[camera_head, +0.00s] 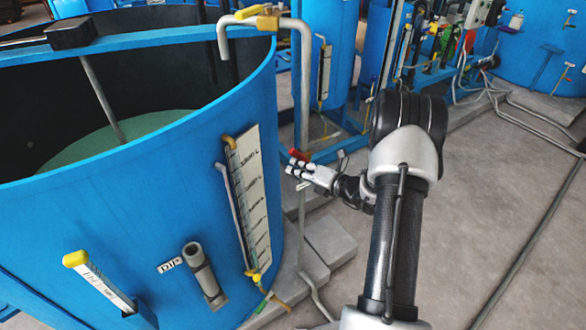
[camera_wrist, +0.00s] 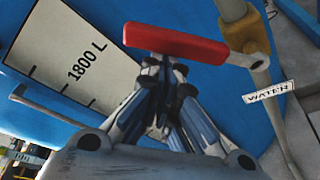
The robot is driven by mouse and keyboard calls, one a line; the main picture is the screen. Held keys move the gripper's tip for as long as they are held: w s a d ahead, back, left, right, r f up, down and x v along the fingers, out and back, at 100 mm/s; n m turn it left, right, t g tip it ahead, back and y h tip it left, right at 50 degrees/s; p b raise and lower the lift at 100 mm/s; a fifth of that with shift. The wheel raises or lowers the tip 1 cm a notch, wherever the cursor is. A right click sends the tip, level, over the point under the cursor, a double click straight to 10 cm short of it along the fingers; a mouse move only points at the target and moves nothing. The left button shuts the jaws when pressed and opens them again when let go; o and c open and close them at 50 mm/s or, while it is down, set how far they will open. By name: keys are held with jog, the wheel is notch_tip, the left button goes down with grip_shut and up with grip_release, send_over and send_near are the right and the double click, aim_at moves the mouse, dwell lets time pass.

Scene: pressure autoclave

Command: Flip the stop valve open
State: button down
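The stop valve has a red lever handle (camera_wrist: 175,43), which lies roughly crosswise in the wrist view. Its right end meets the valve body on a pipe with a yellow section (camera_wrist: 241,28). In the head view the red handle (camera_head: 299,154) is small, beside the upright pipe by the blue tank. My gripper (camera_wrist: 165,72) looks shut, its fingertips close together just below the handle's middle in the wrist view. Nothing shows between the fingers. I cannot tell whether the tips touch the handle. In the head view my gripper (camera_head: 292,170) is just below the handle.
A white "WATER" tag (camera_wrist: 268,92) hangs at the pipe. The large blue tank (camera_head: 120,220) with a white level scale (camera_head: 250,195) stands close left of my gripper. Grey slabs (camera_head: 328,240) lie below. Open floor (camera_head: 480,230) is on the right.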

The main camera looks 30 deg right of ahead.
jog(key=d+r+m+t+y+p, duration=0.1)
jog(key=d+r+m+p, duration=0.1)
jog(key=d+r+m, duration=0.2)
jog(key=shift+d+m+t+y+p, duration=0.35)
jog(key=shift+d+m, duration=0.35)
jog(key=shift+d, duration=0.15)
jog(key=shift+w+d+r, duration=0.1)
jog(key=shift+w, duration=0.05)
